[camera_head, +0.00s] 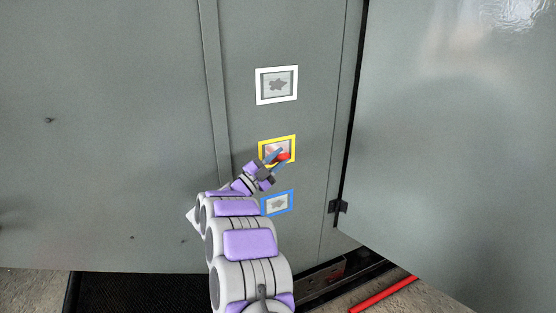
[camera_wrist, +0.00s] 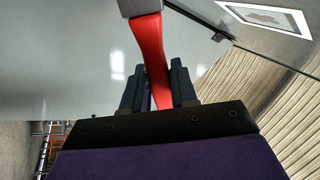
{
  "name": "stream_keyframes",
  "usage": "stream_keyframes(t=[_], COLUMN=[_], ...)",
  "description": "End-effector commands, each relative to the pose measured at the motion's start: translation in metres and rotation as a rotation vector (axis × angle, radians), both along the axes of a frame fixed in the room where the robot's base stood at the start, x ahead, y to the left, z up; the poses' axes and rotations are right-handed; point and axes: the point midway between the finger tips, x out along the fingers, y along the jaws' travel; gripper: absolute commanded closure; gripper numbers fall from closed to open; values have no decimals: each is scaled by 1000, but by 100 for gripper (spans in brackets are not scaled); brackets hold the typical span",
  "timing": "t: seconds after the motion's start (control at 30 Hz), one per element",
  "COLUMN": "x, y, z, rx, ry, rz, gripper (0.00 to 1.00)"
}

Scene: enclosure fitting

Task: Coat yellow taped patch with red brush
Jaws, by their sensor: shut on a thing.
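The yellow taped patch (camera_head: 264,144) is the middle one of three framed patches on the grey enclosure face. My gripper (camera_head: 273,162) is in front of its lower part and hides some of it. In the wrist view my gripper (camera_wrist: 160,92) is shut on the red handle of the brush (camera_wrist: 152,55). A grey part of the brush (camera_wrist: 139,7) runs off the top edge of that view. The brush's red handle also shows in the head view (camera_head: 283,157), over the patch. The bristles are not clear, and I cannot tell whether they touch the patch.
A white-framed patch (camera_head: 276,70) is above and a blue-framed patch (camera_head: 279,212) below, partly behind my arm. The white frame also shows in the wrist view (camera_wrist: 270,18). An open grey door panel (camera_head: 455,150) stands at the right. A red bar (camera_head: 383,295) lies on the floor.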

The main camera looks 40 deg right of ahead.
Motion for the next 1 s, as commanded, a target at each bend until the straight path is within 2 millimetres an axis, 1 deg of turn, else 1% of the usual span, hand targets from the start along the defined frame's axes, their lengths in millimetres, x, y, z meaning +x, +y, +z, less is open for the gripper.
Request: stream_keyframes(t=[0.8, 1.0], x=[14, 11], y=[-3, -9], z=[0, 0], rx=[1, 2], ry=[0, 0], rz=[-1, -3], gripper=[100, 100])
